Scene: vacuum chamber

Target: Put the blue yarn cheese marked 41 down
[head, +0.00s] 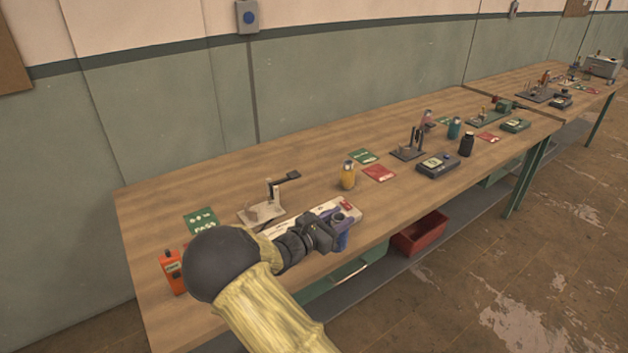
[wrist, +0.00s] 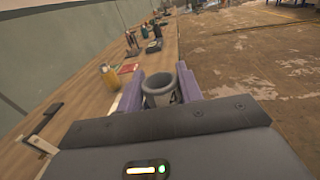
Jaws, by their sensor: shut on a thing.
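My gripper (head: 335,228) is shut on the blue yarn cheese (wrist: 160,88), whose grey rim and hollow top show between the two purple fingers (wrist: 158,92) in the wrist view. The cheese looks roughly upright. In the head view it is at the front edge of the near bench, partly covered by my gripper, with a little blue showing. I cannot read the number 41 on it. I cannot tell whether its base touches the bench or is held above it.
On the bench (head: 150,215), a white-based stand (head: 262,212) is left of my gripper and a white panel with red marks (head: 346,204) is beside it. A yellow yarn cheese (head: 347,175) stands behind. A red bin (head: 420,233) is below.

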